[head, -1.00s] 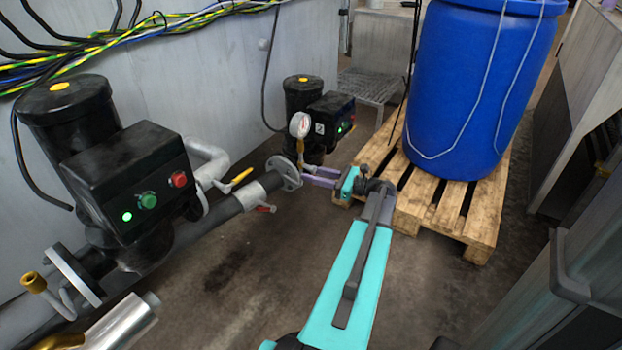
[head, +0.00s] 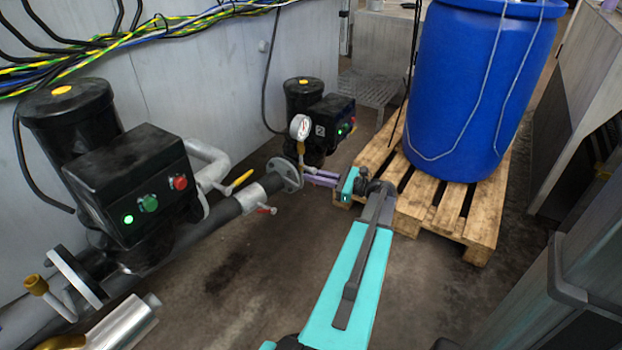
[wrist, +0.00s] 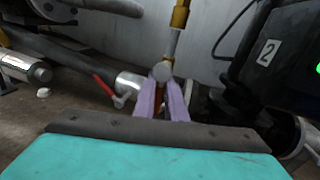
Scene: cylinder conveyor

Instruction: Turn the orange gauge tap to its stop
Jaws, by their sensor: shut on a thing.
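The pressure gauge (head: 300,126) has a white round dial and stands on a brass stem at the far end of the pipe, beside the far pump. My gripper (head: 311,175) reaches in from the right, just below the gauge, with its purple fingers pointing left. In the wrist view, my gripper (wrist: 163,86) is shut at the foot of the gauge stem (wrist: 180,16). A strip of the orange tap (wrist: 164,113) shows between the fingers, which hide most of it. A round grey end piece sits at the fingertips. The tap's angle cannot be told.
A grey pipe (head: 225,207) runs along the left with a yellow lever (head: 242,177) and a red lever (head: 267,209). The far pump (head: 303,97) stands close behind the gauge. A blue barrel (head: 477,90) on a wooden pallet (head: 438,212) is to the right.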

